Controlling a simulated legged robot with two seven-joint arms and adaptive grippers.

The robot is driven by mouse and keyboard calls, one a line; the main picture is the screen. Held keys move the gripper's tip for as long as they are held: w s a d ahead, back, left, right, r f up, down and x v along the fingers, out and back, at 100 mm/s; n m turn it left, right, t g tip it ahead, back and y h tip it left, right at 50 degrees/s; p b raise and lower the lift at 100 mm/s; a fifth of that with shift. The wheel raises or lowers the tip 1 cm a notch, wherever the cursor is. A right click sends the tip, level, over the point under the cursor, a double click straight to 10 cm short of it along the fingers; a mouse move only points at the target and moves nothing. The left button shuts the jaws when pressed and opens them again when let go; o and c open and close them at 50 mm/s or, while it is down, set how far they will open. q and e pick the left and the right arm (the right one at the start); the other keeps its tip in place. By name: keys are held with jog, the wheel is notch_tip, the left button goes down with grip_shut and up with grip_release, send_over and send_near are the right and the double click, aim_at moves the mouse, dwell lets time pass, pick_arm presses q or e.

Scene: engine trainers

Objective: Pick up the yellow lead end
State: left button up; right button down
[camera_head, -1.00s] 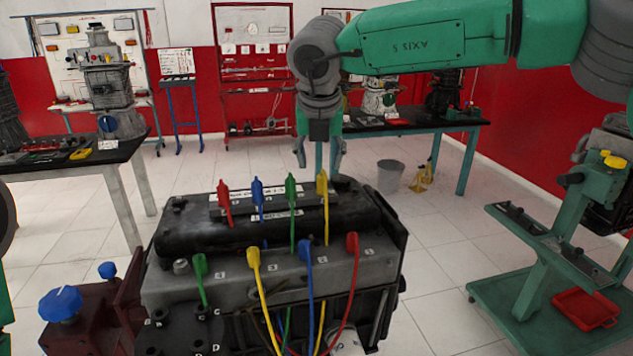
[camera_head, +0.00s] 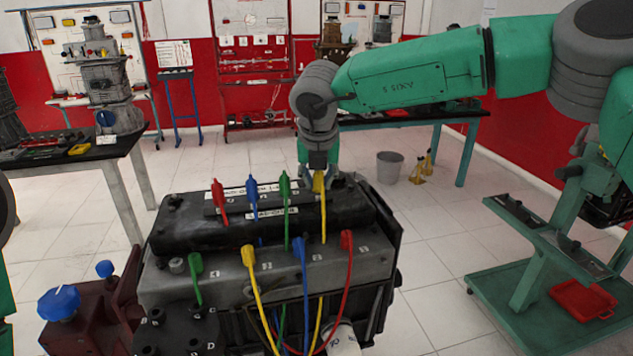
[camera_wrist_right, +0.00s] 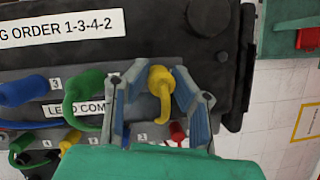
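The yellow lead end (camera_head: 319,182) stands at the right end of the upper row on the engine block (camera_head: 160,236), beside the green, blue and red lead ends. My right gripper (camera_head: 319,176) is over it from above. In the right wrist view the yellow lead end (camera_wrist_right: 160,78) lies between the two fingers of my right gripper (camera_wrist_right: 158,92), with gaps on both sides, so the gripper is open around it. A second yellow lead end (camera_head: 249,256) sits in the lower front row. My left gripper is not in view.
Red (camera_head: 219,188), blue (camera_head: 252,186) and green (camera_head: 284,184) lead ends stand close by on the left. Lower lead ends, including a red one (camera_head: 346,240), stand in front. A grey bin (camera_head: 390,168) and a green stand (camera_head: 535,290) are to the right.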

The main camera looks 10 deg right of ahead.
jog(key=shift+d, duration=0.25)
jog(key=shift+a+r, duration=0.1)
jog(key=shift+a, duration=0.25)
notch_tip(320, 180, up, 9)
jog(key=shift+d+r+b, duration=0.1)
jog(key=shift+r+b, duration=0.05)
jog(key=shift+b, duration=0.35)
jog(key=shift+r, duration=0.3)
jog(key=shift+a, duration=0.2)
